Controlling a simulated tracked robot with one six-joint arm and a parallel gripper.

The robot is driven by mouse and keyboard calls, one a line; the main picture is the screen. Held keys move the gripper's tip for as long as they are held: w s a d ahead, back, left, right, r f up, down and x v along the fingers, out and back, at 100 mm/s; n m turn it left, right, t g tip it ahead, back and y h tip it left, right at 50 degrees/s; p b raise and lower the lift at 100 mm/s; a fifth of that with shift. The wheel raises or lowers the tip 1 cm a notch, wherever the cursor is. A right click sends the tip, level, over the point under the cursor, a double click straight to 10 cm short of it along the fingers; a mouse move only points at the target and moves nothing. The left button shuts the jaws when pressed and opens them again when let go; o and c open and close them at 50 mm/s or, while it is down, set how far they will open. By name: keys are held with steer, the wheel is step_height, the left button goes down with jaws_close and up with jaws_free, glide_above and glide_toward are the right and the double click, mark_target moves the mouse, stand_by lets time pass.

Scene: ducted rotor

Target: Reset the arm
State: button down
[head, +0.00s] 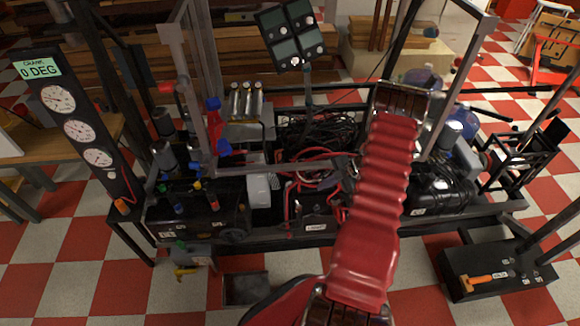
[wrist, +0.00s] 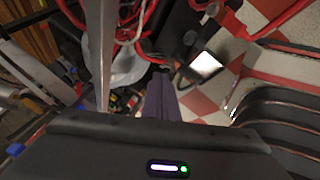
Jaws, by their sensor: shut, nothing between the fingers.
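My gripper (wrist: 161,74) shows in the wrist view as narrow purple-grey fingers pressed together, with nothing between them. They point in among red cables and metal frame parts. I cannot tell whether they touch anything. In the head view my red ribbed arm (head: 380,190) reaches from the bottom up across the right half of the rotor rig.
An upright grey frame post (wrist: 103,50) stands close left of the fingers. Red cables (wrist: 275,20) run at the upper right. A gauge panel (head: 72,125) reading 0 DEG stands left. A black box (head: 495,270) sits at the lower right.

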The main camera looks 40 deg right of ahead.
steer(key=s+d+r+m+g+h, duration=0.1)
steer(key=s+d+m+g+h, duration=0.15)
steer(key=d+m+h, duration=0.65)
steer(key=s+a+r+m+g, duration=0.25)
steer(key=r+m, duration=0.35)
steer(key=r, duration=1.1)
steer(key=s+a+r+t+y, duration=0.1)
steer(key=s+a+r, duration=0.2)
steer(key=a+r, duration=0.6)
steer(key=s+a+r+m+t+y, duration=0.1)
steer(key=s+a+r, duration=0.3)
steer(key=a+r, duration=0.6)
steer(key=s+a+r+t+y, duration=0.2)
steer(key=a+r, duration=0.8)
steer(key=a, duration=1.7)
steer(key=shift+s+t+y, duration=0.3)
steer(key=shift+s, duration=0.75)
